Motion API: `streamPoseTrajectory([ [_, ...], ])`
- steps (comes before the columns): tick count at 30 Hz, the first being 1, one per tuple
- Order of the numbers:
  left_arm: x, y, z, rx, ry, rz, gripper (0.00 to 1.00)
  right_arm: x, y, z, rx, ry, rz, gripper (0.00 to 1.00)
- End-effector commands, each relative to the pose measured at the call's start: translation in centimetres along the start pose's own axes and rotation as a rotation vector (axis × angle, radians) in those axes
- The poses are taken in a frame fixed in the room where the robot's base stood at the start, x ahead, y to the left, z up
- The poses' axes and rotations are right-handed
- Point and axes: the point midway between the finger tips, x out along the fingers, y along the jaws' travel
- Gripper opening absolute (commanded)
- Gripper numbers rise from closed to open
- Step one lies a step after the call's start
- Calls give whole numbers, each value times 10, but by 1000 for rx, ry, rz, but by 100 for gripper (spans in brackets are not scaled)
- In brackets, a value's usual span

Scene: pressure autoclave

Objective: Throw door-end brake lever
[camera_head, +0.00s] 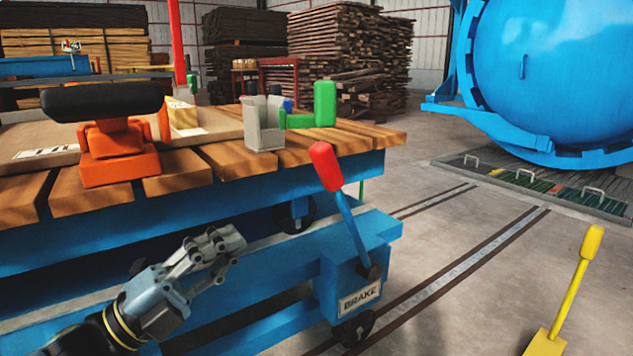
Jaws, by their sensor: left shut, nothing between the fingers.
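The brake lever (345,221) is a blue bar with a red grip (326,166) on top. It rises from a blue housing labelled BRAKE (359,298) at the near right corner of the blue cart, and leans up and to the left. My left gripper (226,242) is shut and empty. It is to the left of the lever and lower than the red grip, in front of the cart's side, apart from the lever. My right gripper is not in view.
A yellow lever (577,290) stands at lower right. Floor rails (460,262) run toward the blue autoclave (550,70). Lumber stacks (350,60) stand behind.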

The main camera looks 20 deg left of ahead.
Motion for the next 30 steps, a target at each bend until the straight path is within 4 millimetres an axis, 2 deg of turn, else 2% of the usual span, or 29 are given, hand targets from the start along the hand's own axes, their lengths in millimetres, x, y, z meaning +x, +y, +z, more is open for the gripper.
streamPoseTrajectory([
  [7,1,0,0,-2,-2,1,0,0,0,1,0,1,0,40],
  [11,9,1,0,-2,-2,-1,0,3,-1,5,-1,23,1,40],
  [14,22,2,0,-2,-3,-2,0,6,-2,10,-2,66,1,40],
  [25,102,1,1,-1,-5,-4,0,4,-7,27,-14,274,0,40],
  [29,124,1,1,-3,-6,-2,0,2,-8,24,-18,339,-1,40],
  [30,127,1,1,-2,-5,-1,0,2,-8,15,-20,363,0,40],
])
